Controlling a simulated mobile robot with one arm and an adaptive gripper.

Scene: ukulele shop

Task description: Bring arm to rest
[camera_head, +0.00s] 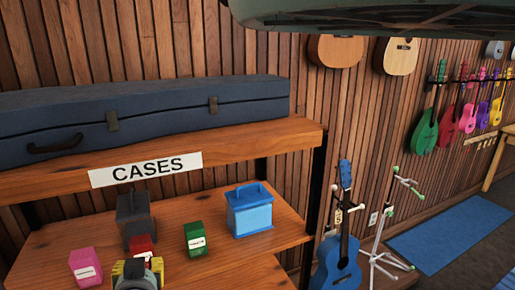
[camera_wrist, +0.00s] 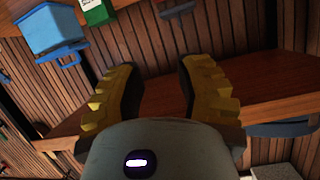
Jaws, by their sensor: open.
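My gripper (camera_head: 137,266) shows at the bottom of the head view, in front of the lower shelf. In the wrist view the yellow-and-black fingers of my gripper (camera_wrist: 158,78) stand well apart with nothing between them. It is open and empty. The wrist picture is turned over, with the blue box (camera_wrist: 53,31) and the green box (camera_wrist: 95,11) at its upper left. Most of my arm is out of view.
Around my gripper are a pink box (camera_head: 85,267), red box (camera_head: 142,244), dark grey box (camera_head: 136,218), green box (camera_head: 195,240) and blue box (camera_head: 249,212). Above lies a long blue case (camera_head: 150,115). A blue ukulele (camera_head: 339,262) and white stand (camera_head: 384,258) are to the right.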

